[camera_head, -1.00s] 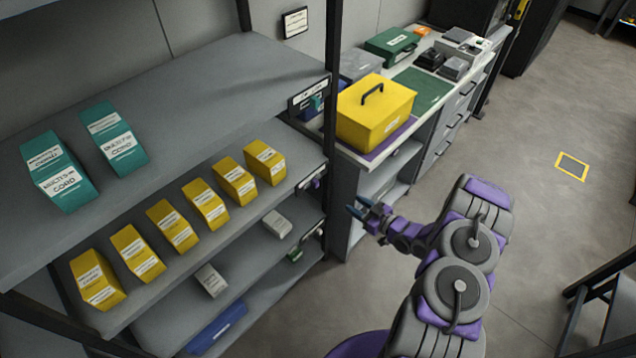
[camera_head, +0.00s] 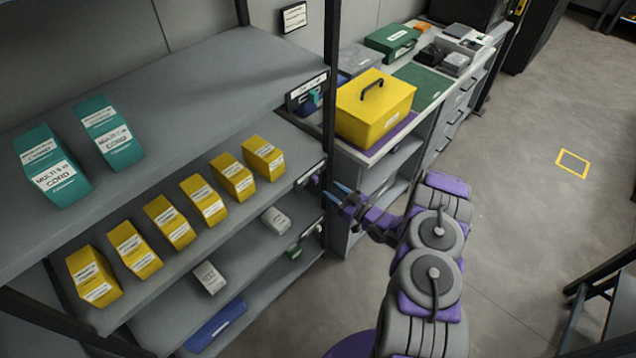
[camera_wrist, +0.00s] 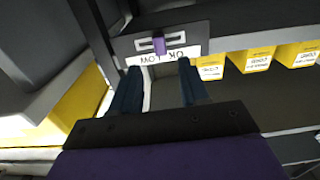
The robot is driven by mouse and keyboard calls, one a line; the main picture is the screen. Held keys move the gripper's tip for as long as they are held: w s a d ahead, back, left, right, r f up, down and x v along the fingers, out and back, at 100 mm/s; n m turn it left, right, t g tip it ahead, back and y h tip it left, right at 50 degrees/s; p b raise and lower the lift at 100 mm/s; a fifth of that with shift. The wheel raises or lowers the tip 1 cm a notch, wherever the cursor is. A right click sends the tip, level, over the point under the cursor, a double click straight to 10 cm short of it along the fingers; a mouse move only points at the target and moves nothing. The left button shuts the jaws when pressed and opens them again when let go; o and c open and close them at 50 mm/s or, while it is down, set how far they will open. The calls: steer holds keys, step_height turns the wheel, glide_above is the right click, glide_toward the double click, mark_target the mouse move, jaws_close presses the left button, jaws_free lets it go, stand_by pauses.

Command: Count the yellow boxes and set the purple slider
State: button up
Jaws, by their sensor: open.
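Several yellow boxes (camera_head: 173,222) with white labels stand in one row on the middle shelf (camera_head: 215,243). Some also show upside down in the wrist view (camera_wrist: 250,60). The purple slider (camera_wrist: 158,43) sits near the middle of a slot in a grey plate on the shelf edge. A white label with "OK" and "LOW" adjoins the slot. My gripper (camera_head: 336,193) is at the shelf's right end, in front of the slider plate. In the wrist view its blue fingers (camera_wrist: 160,72) are open and empty, spread to either side of the slider and apart from it.
Two teal boxes (camera_head: 110,137) stand on the upper shelf. Pale boxes (camera_head: 210,278) and a blue item (camera_head: 215,326) are lower down. A dark rack post (camera_head: 331,100) is close to my gripper. A yellow case (camera_head: 375,110) stands on the bench.

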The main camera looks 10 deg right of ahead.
mark_target(317, 180)
steer(key=b+x, duration=0.1)
steer(key=x, duration=0.6)
steer(key=shift+w+a, duration=0.15)
jaws_close()
stand_by(0.5)
